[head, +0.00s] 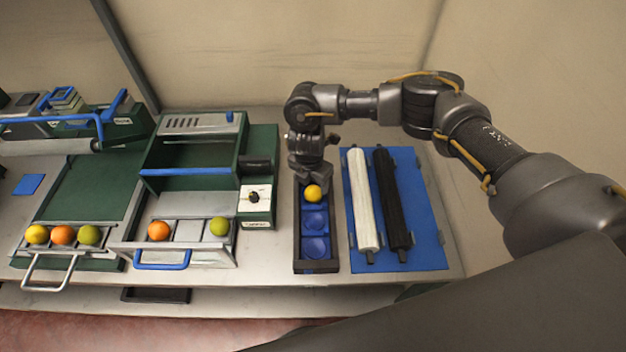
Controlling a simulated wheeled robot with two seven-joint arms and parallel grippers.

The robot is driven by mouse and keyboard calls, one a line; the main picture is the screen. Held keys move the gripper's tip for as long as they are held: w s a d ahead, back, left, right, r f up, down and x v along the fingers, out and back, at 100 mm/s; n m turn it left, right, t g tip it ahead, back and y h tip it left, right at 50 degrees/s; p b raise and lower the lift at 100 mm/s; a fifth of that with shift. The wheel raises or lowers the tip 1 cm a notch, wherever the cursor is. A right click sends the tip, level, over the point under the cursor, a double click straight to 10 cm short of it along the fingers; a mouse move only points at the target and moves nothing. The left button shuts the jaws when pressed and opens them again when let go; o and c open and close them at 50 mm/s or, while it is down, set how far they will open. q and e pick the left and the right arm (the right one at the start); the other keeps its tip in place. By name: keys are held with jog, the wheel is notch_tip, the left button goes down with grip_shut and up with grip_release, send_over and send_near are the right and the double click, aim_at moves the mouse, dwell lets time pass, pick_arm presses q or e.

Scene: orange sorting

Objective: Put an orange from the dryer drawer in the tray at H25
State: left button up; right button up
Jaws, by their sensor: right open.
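The dryer (190,125) stands in the middle with its drawer (187,232) pulled out by a blue handle. In the drawer are an orange (158,230) on the left and a green fruit (219,226) on the right, with a bare slot between them. A dark tray (316,267) with blue wells is right of the dryer. A yellow-orange fruit (313,193) is at its far well; the two nearer wells are empty. My right gripper (313,182) points down, open, just above and behind that fruit; contact cannot be told. My left gripper is out of view.
At left, another machine has an open front drawer (62,246) with a yellow fruit (37,234), an orange one (63,235) and a green one (88,235). A blue mat (430,240) right of the tray holds a white roller (363,205) and a black roller (391,205).

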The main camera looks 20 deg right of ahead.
aim_at(311, 193)
pick_arm(q)
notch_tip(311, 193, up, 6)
jog(key=p, duration=0.4)
pick_arm(e)
notch_tip(311, 193, up, 6)
jog(key=shift+s+a+r, duration=0.2)
jog(key=shift+s+a, duration=0.1)
jog(key=shift+f, duration=0.1)
